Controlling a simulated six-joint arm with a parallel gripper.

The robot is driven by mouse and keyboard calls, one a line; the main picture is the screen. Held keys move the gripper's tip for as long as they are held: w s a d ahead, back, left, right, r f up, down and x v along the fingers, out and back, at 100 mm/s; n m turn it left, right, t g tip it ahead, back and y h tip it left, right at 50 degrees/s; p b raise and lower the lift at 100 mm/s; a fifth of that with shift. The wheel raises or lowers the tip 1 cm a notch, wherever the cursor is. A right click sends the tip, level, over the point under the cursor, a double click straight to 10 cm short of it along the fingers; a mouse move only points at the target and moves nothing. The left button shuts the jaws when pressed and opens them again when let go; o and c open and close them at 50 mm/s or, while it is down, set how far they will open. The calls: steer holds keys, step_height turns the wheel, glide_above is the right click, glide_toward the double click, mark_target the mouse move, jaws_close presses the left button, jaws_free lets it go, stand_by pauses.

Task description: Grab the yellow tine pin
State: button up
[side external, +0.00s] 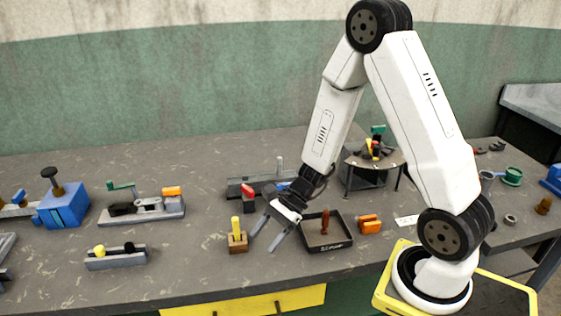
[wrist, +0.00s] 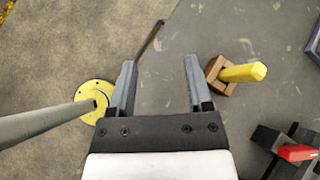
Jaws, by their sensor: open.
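The yellow tine pin (side external: 236,227) stands upright in a small brown wooden block (side external: 238,243) near the front of the dark table. In the wrist view the yellow tine pin (wrist: 243,72) sticks out of the wooden block (wrist: 217,84), right of my fingers. My gripper (side external: 266,243) is open and empty, beside the block on its right in the side view, fingers pointing down.
A black tray (side external: 348,243) with a brown peg lies right of my gripper. A red-handled part (side external: 248,192) stands behind the block. A grey holder (side external: 116,262) with yellow and black knobs lies left. The table's front edge is close. Bare table lies between the holder and block.

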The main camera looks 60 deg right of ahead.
mark_target(231, 239)
steer(key=shift+w+d+f+m+t, duration=0.4)
steer(key=shift+w+d+m+t, duration=0.2)
steer(key=shift+w+m+t, duration=0.65)
steer(key=shift+w+d+f+m+t, duration=0.55)
steer(key=shift+w+m+t, duration=0.4)
steer(key=shift+w+m, duration=0.6)
steer(key=shift+w+d+f+m+t, duration=0.3)
steer(key=shift+w+d+m+t, duration=0.4)
steer(key=shift+w+m+t, duration=0.55)
steer(key=shift+w, duration=0.25)
steer(key=shift+g, duration=0.25)
steer(key=shift+x, duration=2.5)
steer(key=shift+c, duration=0.2)
jaws_close()
